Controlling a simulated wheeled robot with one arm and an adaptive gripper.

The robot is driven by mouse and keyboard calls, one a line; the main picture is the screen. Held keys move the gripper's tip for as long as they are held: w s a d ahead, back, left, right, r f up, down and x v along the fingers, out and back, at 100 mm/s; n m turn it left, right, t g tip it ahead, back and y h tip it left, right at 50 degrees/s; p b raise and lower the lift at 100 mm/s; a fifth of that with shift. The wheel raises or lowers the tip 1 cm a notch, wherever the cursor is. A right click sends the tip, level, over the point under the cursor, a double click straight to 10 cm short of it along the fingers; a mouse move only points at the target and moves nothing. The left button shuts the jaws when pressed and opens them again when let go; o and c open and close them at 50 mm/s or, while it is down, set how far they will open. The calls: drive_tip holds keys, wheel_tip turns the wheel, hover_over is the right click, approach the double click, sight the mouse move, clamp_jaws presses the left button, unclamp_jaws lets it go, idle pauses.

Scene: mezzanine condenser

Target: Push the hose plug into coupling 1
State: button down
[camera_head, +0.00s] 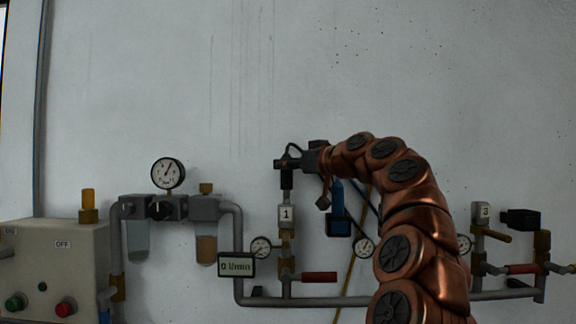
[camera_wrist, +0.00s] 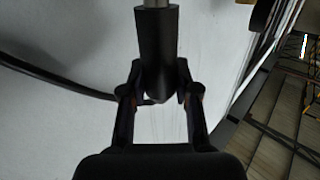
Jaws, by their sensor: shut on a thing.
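The hose plug (camera_head: 287,180) is a black cylinder standing upright, directly above coupling 1 (camera_head: 286,230), which carries a white tag marked 1. My gripper (camera_head: 288,164) comes in from the right and is shut on the plug's upper part. In the wrist view, both fingers (camera_wrist: 158,88) close on the sides of the black plug (camera_wrist: 157,45), and a bright metal end shows at the top edge. The black hose (camera_wrist: 62,82) runs off to the left there. I cannot tell whether the plug's tip touches the coupling or has entered it.
A red valve handle (camera_head: 319,277) and a small gauge (camera_head: 261,247) sit below coupling 1. A display (camera_head: 237,265) reads 0 l/min. A blue-and-black device (camera_head: 339,225) hangs right of the coupling, near my arm. Coupling 3's tag (camera_head: 485,211) is far right. The wall above is clear.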

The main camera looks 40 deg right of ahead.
sight(291, 177)
drive_tip(key=shift+f+b, duration=1.55)
drive_tip(key=shift+f, duration=0.1)
drive_tip(key=c, duration=0.8)
unclamp_jaws()
drive_tip(key=shift+o, duration=0.2)
drive_tip(key=shift+s, duration=0.1)
drive_tip(key=s+d, duration=0.1)
drive_tip(key=s, duration=1)
drive_tip(key=shift+s+d+r, duration=0.35)
